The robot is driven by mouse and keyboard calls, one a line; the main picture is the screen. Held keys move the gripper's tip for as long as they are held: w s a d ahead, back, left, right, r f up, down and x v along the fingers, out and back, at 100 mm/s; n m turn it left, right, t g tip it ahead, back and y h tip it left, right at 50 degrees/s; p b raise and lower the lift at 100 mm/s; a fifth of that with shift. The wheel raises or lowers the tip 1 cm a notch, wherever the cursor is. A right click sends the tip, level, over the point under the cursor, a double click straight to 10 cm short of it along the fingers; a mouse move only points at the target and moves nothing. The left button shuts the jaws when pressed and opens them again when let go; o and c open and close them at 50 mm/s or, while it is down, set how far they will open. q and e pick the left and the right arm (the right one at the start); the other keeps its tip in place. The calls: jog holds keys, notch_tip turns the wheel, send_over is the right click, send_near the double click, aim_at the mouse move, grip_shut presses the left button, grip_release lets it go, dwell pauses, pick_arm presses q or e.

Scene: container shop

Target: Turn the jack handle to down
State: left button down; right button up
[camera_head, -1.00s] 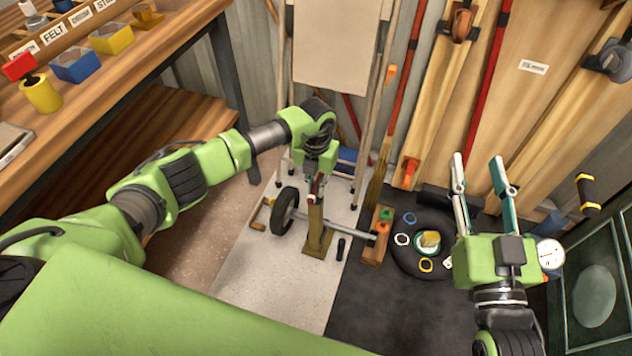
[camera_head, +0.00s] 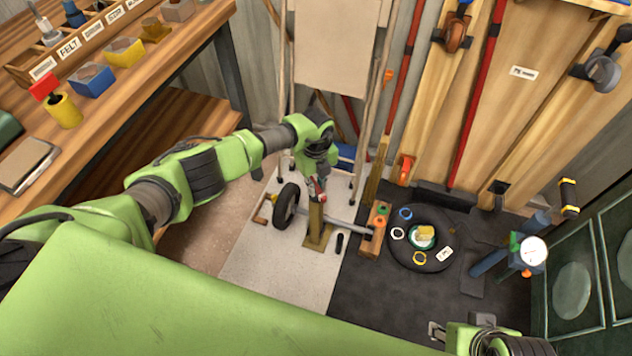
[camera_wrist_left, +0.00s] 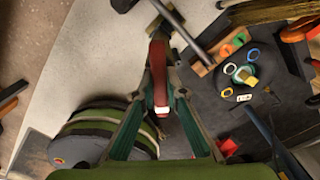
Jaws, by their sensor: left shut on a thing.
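The jack (camera_head: 316,222) is a brown post on a flat base, standing on the pale floor panel beside a wheel. Its red handle (camera_head: 319,190) is at the top of the post. My left gripper (camera_head: 318,180) is over the post from above, shut on this handle. In the left wrist view the red handle (camera_wrist_left: 158,72) lies lengthwise between the two green fingers of the left gripper (camera_wrist_left: 160,108). The handle's pivot is hard to make out. My right gripper (camera_head: 478,338) is at the bottom right edge, its fingers mostly out of frame.
A black round pad (camera_head: 420,258) with coloured rings lies to the right, near a dial gauge (camera_head: 533,250). A wooden workbench (camera_head: 110,110) fills the upper left.

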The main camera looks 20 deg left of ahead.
pick_arm(q)
jog(key=shift+r+n+p, duration=0.2)
jog(key=shift+n+p, duration=0.35)
jog(key=shift+n, duration=0.45)
jog(key=n+p, duration=0.3)
jog(key=n, duration=0.2)
jog(key=shift+f, duration=0.1)
jog(key=shift+n, duration=0.8)
pick_arm(e)
jog(key=s+f+x, duration=0.1)
jog(key=s+x, duration=0.1)
jog(key=x, duration=1)
jog(key=shift+s+g, duration=0.35)
jog(key=shift+g, duration=0.05)
jog(key=shift+a, duration=0.15)
pick_arm(q)
jog(key=c, duration=2)
grip_release()
jog(key=shift+c, duration=0.2)
